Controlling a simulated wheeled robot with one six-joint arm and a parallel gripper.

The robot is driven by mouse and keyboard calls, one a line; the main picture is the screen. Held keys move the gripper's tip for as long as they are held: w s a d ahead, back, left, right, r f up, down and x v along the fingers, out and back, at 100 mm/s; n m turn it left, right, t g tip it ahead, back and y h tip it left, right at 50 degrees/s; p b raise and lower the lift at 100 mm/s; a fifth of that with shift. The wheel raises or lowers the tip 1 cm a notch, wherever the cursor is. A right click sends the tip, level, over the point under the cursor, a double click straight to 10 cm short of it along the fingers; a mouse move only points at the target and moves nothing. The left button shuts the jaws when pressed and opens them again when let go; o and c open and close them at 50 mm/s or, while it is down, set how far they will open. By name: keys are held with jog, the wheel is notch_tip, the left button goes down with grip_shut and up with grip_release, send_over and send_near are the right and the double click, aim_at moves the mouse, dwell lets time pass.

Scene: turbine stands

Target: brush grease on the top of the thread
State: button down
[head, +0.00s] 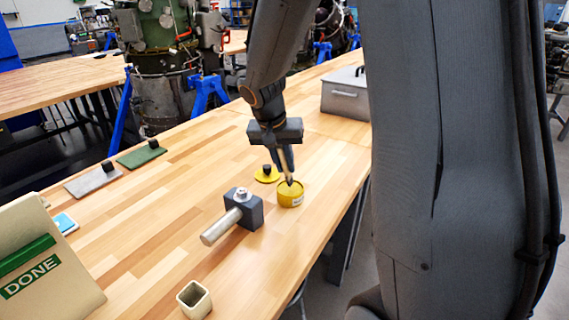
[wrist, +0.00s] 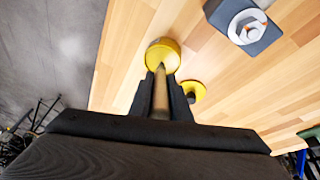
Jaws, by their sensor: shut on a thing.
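My gripper (head: 284,158) points down over the bench and is shut on a brush (head: 284,165) with a wooden handle. The brush also shows between the fingers in the wrist view (wrist: 161,92). Its dark tip is at the open top of a yellow tin (head: 291,198); I cannot tell how deep it reaches. The tin is at the top centre of the wrist view (wrist: 163,50). Left of the tin, a dark block (head: 256,214) carries an upright bolt with a silver washer (head: 241,194). The bolt end shows in the wrist view (wrist: 249,27); thread detail is too small to see.
A yellow lid with a black knob (head: 267,176) lies behind the tin. A metal cylinder (head: 221,227) sticks out of the block. A beige square cup (head: 194,302) and a DONE stand (head: 45,262) are at the front left. A grey metal box (head: 346,98) stands behind.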

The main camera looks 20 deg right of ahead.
jog(key=shift+f+b, duration=0.65)
jog(key=shift+b, duration=0.05)
dwell(1.9)
jog(key=shift+r+p, duration=2.35)
jog(key=shift+r, duration=1.2)
